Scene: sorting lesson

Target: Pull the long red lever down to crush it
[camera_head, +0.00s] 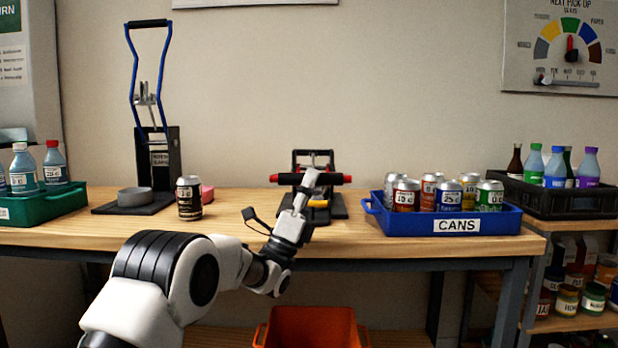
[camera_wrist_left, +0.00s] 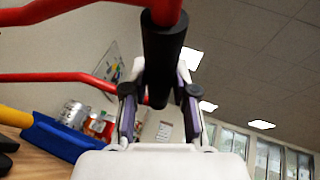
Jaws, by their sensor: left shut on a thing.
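The red lever (camera_head: 275,178) with a black grip bar lies across the front of a black crusher frame (camera_head: 325,157) at the middle of the table. My left gripper (camera_head: 311,181) is shut on the bar near its middle. In the left wrist view the black grip (camera_wrist_left: 162,60) runs between the two fingers of my left gripper (camera_wrist_left: 160,95), and the red arms (camera_wrist_left: 55,77) of the lever run off to the left. A yellow part (camera_head: 318,203) shows low on the crusher. My arm hides part of the crusher, and I cannot tell whether a can is inside. My right gripper is out of view.
A blue-handled press (camera_head: 133,75) stands at the left, with a dark can (camera_head: 189,198) beside it. A blue cans bin (camera_head: 510,221) is close on the right. A green bottle bin (camera_head: 65,200) is far left. An orange bin (camera_head: 311,330) sits below the table edge.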

